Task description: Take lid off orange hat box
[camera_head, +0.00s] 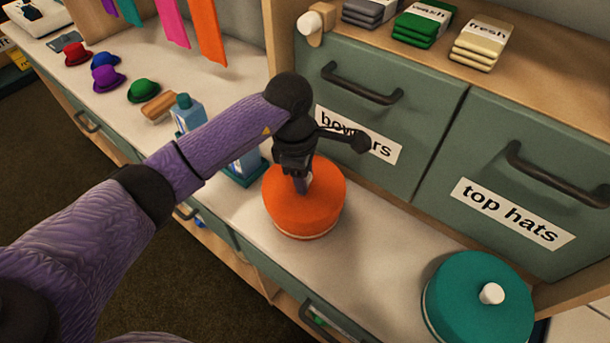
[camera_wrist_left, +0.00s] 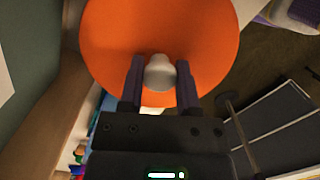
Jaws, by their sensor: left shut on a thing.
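The orange hat box (camera_head: 318,208) stands on the white counter, with its round orange lid (camera_head: 328,185) on top. In the left wrist view the lid (camera_wrist_left: 205,35) fills the upper middle, with a pale knob (camera_wrist_left: 159,72) at its centre. My left gripper (camera_head: 302,187) comes down from above and is shut on the knob; its two dark fingers (camera_wrist_left: 160,85) stand on either side of it. A pale rim shows along the bottom of the box, and I cannot tell whether the lid is lifted at all. My right gripper is not in view.
A teal hat box (camera_head: 480,305) with a white knob stands at the right. Drawers marked bowlers (camera_head: 380,110) and top hats (camera_head: 530,190) rise behind. A blue bottle (camera_head: 187,113) and a wooden-backed brush (camera_head: 158,106) are left of the orange box. Several small hats (camera_head: 107,78) lie further left.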

